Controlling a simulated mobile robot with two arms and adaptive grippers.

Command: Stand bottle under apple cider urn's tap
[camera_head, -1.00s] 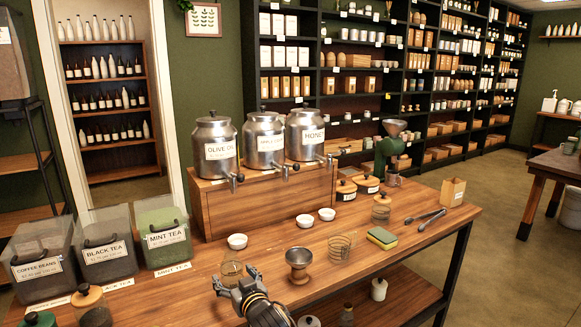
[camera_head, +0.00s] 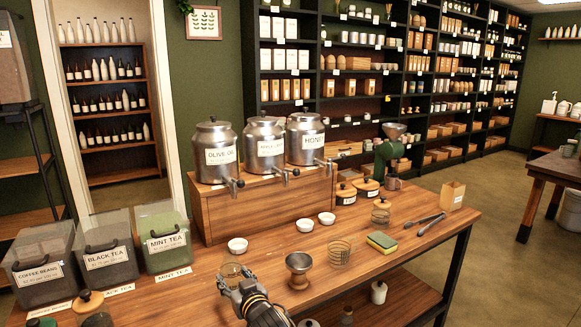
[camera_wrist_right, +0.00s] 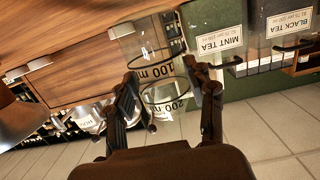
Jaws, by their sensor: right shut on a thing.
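Three metal urns stand on a wooden box. The apple cider urn (camera_head: 265,141) is the middle one, and its tap (camera_head: 285,177) points forward over the box's front edge. My right gripper (camera_head: 233,286) is shut on a clear glass bottle (camera_head: 231,271) with millilitre marks, over the front part of the table, nearer to me than the urns. In the right wrist view the bottle (camera_wrist_right: 155,72) sits between the fingers (camera_wrist_right: 163,84), and dark rings and "100 ml" and "200 ml" show on it. The gripper hides part of the bottle. My left gripper is not in view.
White bowls (camera_head: 237,245) stand in front of the box. Tea bins (camera_head: 106,248) stand at left. Bare tabletop (camera_head: 270,248) lies between bottle and box.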

